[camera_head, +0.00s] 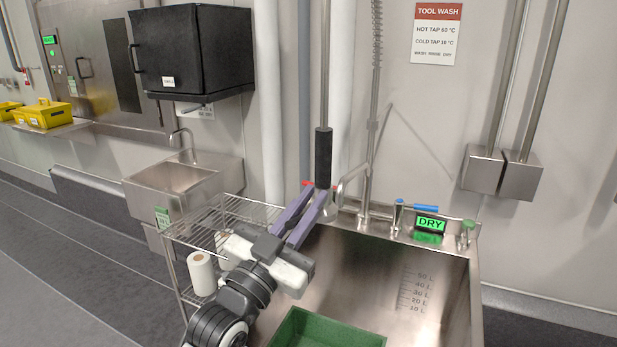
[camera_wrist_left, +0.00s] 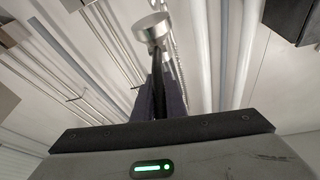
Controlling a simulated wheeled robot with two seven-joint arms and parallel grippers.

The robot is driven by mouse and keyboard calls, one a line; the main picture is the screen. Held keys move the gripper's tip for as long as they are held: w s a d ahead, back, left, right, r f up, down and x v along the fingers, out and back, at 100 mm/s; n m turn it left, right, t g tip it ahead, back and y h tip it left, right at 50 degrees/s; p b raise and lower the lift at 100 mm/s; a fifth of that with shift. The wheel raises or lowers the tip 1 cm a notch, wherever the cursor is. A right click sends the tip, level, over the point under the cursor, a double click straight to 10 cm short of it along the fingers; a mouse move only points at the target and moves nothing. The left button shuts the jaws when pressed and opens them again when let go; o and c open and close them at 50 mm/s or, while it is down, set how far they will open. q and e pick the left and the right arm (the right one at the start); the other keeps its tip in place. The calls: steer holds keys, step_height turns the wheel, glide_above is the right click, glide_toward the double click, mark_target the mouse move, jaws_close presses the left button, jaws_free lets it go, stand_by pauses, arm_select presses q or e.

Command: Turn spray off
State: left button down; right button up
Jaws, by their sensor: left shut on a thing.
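The spray's black handle (camera_head: 323,157) hangs upright on a metal rod above the back left of the steel sink. My left gripper (camera_head: 316,193) reaches up from the lower left, with its purple fingertips at the lower end of this handle. In the left wrist view the fingers (camera_wrist_left: 158,100) are closed on a narrow black part. A round metal head (camera_wrist_left: 150,28) shows beyond it. The exact contact is partly hidden by the fingers. I see no water stream. A green sign (camera_head: 430,225) on the sink's rim reads DRY. My right gripper is not in view.
The sink (camera_head: 430,262) holds a green tray (camera_head: 330,330). Blue (camera_head: 425,208) and red (camera_head: 308,184) tap handles and a spout (camera_head: 352,178) stand at its back. A wire rack (camera_head: 190,232) with a paper roll (camera_head: 202,273) stands left, close to my arm.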

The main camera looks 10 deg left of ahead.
arm_select(q)
steer(key=shift+w+r+g+p, duration=0.1)
steer(key=shift+r+g+p, duration=0.25)
steer(key=shift+g+p, duration=0.05)
steer(key=shift+w+d+g+y, duration=0.1)
steer(key=shift+w+g+y, duration=0.05)
steer(key=shift+g+y, duration=0.25)
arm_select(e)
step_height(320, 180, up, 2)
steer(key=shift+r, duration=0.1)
arm_select(q)
steer(key=c, duration=1.8)
jaws_free()
steer(key=shift+r, duration=0.1)
steer(key=b+v, duration=0.1)
steer(key=v, duration=0.9)
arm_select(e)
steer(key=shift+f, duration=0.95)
arm_select(q)
steer(key=shift+r, duration=0.1)
